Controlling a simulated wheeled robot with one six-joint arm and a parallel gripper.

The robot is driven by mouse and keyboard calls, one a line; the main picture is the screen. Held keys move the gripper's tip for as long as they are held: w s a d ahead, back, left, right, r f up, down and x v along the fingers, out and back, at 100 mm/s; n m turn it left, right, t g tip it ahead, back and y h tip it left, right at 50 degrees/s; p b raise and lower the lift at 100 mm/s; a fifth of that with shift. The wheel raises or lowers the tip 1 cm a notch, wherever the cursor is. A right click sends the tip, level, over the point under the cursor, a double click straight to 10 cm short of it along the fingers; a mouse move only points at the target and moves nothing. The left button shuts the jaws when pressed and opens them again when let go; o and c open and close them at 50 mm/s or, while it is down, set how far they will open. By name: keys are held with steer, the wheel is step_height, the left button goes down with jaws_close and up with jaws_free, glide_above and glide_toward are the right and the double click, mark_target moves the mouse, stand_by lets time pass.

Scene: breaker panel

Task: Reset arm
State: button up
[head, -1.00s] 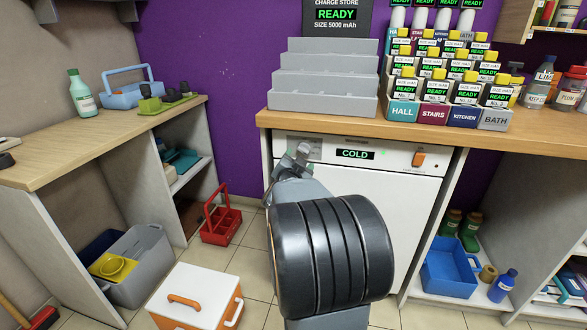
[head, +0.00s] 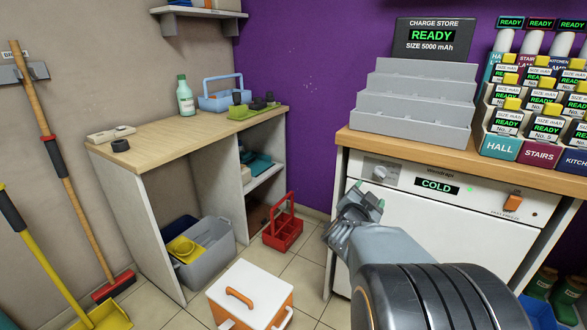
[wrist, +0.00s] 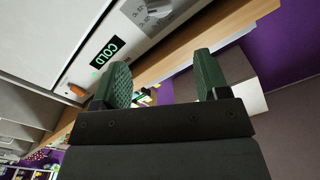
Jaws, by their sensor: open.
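My gripper (head: 368,199) is in front of the white appliance at the right of the head view, below its dial. In the wrist view my gripper (wrist: 163,78) shows two green fingers spread apart with nothing between them. The appliance (head: 430,225) has a grey dial (head: 380,172), a display (head: 437,187) reading COLD, a small green light and an orange switch (head: 512,201). In the wrist view the dial (wrist: 155,12) and the display (wrist: 104,53) appear beyond the fingers. My arm hides part of the appliance's front.
A grey stepped rack (head: 415,110) and labelled battery holders stand on the counter above. A wooden side bench (head: 175,140) is at left, with a red caddy (head: 284,228) and an orange-and-white box (head: 250,295) on the floor. Brooms lean at far left.

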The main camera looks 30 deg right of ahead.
steer(key=w+a+r+n+t+y+p, duration=0.1)
steer(key=w+a+r+n+y+p, duration=0.1)
steer(key=a+r+n+y+p, duration=0.55)
steer(key=w+a+r+n+t+y+p, duration=0.1)
steer(key=w+a+r+n+y+p, duration=0.2)
steer(key=a+r+p, duration=0.5)
steer(key=s+a+r+n+g+y+p, duration=0.2)
steer(key=s+a+p, duration=0.4)
steer(key=p, duration=0.3)
steer(key=s+a+r+n+g+y+p, duration=0.3)
steer(key=s+a+r+n+g+p, duration=0.2)
steer(key=s+a+p, duration=0.2)
steer(key=shift+s+a+r+g+p, duration=0.2)
steer(key=shift+s+r+g+p, duration=0.25)
steer(key=shift+p, duration=0.45)
steer(key=shift+s+f+n, duration=0.1)
steer(key=shift+s+n, duration=0.15)
steer(key=shift+s, duration=0.1)
